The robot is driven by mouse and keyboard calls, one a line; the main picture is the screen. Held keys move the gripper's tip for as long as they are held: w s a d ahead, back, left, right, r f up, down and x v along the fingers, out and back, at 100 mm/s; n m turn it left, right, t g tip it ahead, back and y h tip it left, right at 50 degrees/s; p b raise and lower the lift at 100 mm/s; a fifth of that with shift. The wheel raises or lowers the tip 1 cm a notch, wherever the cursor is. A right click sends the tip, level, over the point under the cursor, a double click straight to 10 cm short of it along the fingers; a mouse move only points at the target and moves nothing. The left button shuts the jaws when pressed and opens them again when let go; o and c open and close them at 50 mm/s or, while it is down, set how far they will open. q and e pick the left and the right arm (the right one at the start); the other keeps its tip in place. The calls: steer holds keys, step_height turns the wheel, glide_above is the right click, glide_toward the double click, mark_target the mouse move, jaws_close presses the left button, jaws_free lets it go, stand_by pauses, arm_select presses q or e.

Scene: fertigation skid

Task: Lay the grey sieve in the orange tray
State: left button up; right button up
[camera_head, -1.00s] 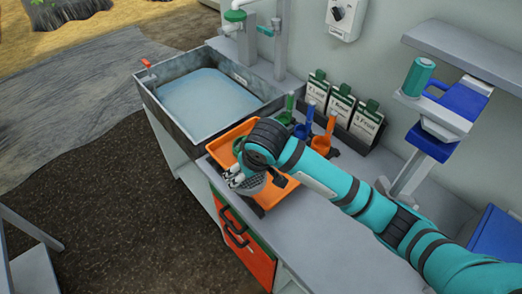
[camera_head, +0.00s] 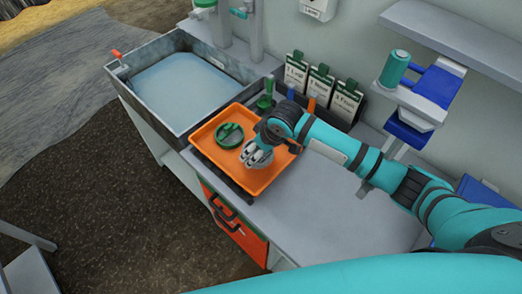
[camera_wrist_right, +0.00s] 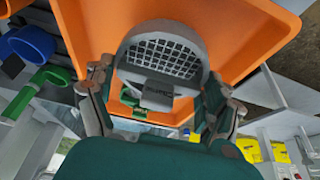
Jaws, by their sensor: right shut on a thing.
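The orange tray (camera_head: 203,142) lies on the bench beside the sink and also fills much of the right wrist view (camera_wrist_right: 235,25). My right gripper (camera_head: 256,157) is over the tray's right half. In the right wrist view the gripper (camera_wrist_right: 157,98) is shut on the grey sieve (camera_wrist_right: 165,58), whose round rim and square mesh show between the fingers. In the head view the sieve is mostly hidden by the gripper. I cannot tell whether the sieve touches the tray floor. My left gripper is not in view.
A green round item (camera_head: 229,136) lies in the tray's left part. Behind the tray stand a green scoop (camera_head: 265,102) and labelled cards (camera_head: 320,85). A water-filled sink (camera_head: 182,88) is at the left. A blue-and-grey stand (camera_head: 425,98) is at the right.

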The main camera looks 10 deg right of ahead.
steer(key=shift+d, duration=0.35)
steer(key=shift+d+f, duration=0.1)
steer(key=shift+f, duration=0.2)
step_height(320, 180, down, 2)
steer(key=shift+f+p, duration=0.15)
steer(key=shift+p, duration=0.4)
steer(key=shift+f, duration=0.5)
steer(key=o, duration=1)
steer(key=shift+c, duration=0.2)
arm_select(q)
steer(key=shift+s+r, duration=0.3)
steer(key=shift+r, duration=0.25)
arm_select(e)
steer(key=shift+r, duration=0.1)
